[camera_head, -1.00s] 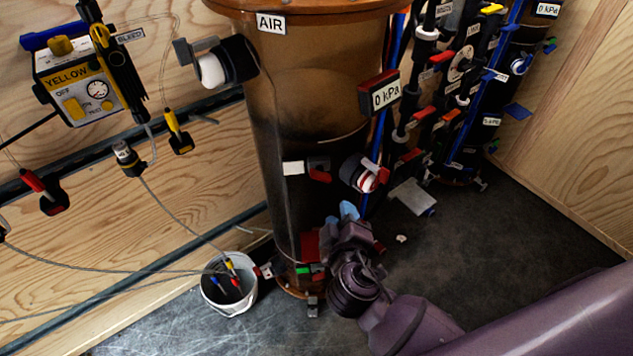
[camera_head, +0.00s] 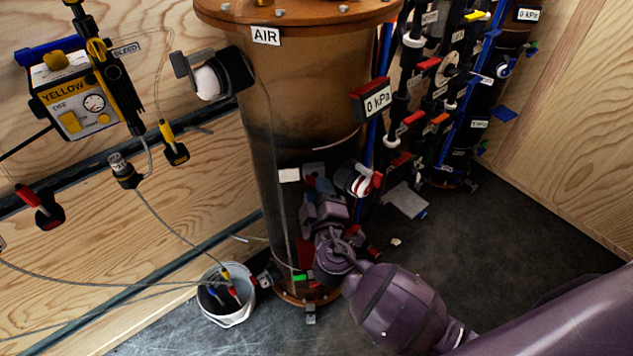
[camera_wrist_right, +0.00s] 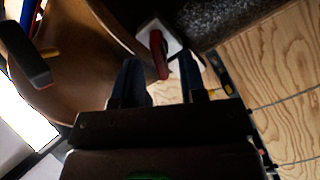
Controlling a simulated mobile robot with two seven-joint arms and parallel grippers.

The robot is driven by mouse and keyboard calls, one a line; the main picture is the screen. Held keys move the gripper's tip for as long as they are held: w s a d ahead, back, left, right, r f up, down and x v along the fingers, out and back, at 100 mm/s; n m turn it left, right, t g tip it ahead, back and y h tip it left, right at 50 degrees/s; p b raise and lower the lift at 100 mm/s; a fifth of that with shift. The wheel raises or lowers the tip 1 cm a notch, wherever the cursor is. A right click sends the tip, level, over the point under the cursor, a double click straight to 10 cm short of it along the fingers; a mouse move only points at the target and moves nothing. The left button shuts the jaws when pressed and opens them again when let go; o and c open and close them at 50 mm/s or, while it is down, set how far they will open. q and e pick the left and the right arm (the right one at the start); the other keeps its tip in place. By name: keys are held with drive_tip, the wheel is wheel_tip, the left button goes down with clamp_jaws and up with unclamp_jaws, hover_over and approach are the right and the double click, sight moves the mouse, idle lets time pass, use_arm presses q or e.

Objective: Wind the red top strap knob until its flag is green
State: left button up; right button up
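The red top strap knob (camera_wrist_right: 157,54) shows in the right wrist view as a narrow red handle in front of a pale plate. It is between and just beyond the tips of my right gripper (camera_wrist_right: 160,66), with a gap to each finger, so the gripper is open and not closed on it. In the head view my right gripper (camera_head: 318,186) is up against the front of the brown AIR filter column (camera_head: 275,110), just below a grey strap bracket (camera_head: 313,169). It hides most of the knob there. I cannot make out the top strap's flag. My left gripper is out of view.
A white-handled valve with a red part (camera_head: 358,180) is close right of the gripper. A lower green flag (camera_head: 300,277) shows near the column base. A white bucket (camera_head: 226,305) with cables stands at left.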

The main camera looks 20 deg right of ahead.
drive_tip(key=shift+w+d, duration=0.15)
drive_tip(key=shift+w, duration=0.55)
drive_tip(key=shift+w+d, duration=0.1)
drive_tip(key=shift+w, duration=0.55)
clamp_jaws()
